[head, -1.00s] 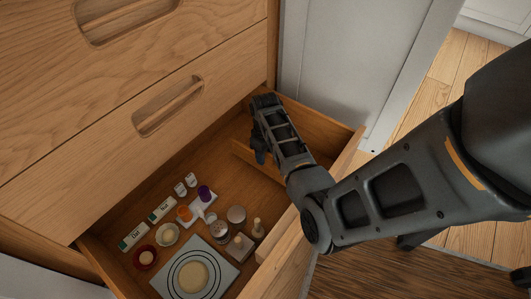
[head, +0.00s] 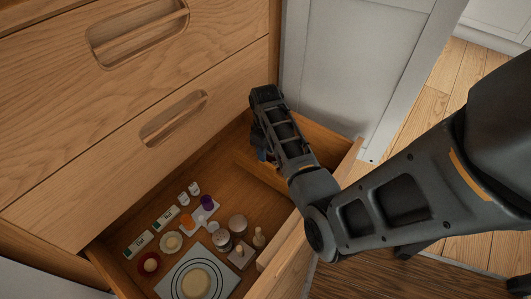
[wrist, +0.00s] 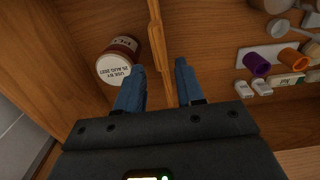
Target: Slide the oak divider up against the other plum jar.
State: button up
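The oak divider (wrist: 155,45) runs lengthwise through the wrist view as a thin upright board. In the head view its left part (head: 258,170) shows in the open drawer, the rest hidden behind my arm. My gripper (wrist: 160,82) is open, with one blue finger on each side of the divider and visible gaps. No second plum jar is clearly visible.
Across the divider are a purple cup (wrist: 256,64), an orange cup (wrist: 292,58) and small white bottles (wrist: 262,88). In the head view a ringed plate (head: 172,283) and several jars fill the drawer's near left. Bare floor (wrist: 205,40) lies right of the divider.

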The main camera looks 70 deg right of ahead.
jog(key=a+n+g+h, duration=0.1)
jog(key=a+n, duration=0.1)
jog(key=w+a+f+n+g+h, duration=0.1)
jog(key=a+n, duration=0.2)
jog(key=w+a+f+n+g+h, duration=0.1)
jog(key=a+n+g+h, duration=0.1)
jog(key=n, duration=0.1)
jog(key=shift+a+f, duration=0.2)
jog(key=shift+a, duration=0.2)
grip_shut()
jog(key=n+h, duration=0.8)
jog(key=n, duration=0.2)
send_near(267, 168)
jog(key=shift+t, duration=0.4)
jog(key=b+x, duration=0.1)
jog(key=x, duration=0.1)
jog(key=b+x, duration=0.2)
jog(key=x, duration=0.1)
jog(key=shift+s+a+f, duration=0.2)
jog(key=shift+a+f, duration=0.05)
jog(key=shift+s+d+r, duration=0.1)
jog(key=shift+s+d, duration=0.15)
jog(key=shift+d, duration=0.55)
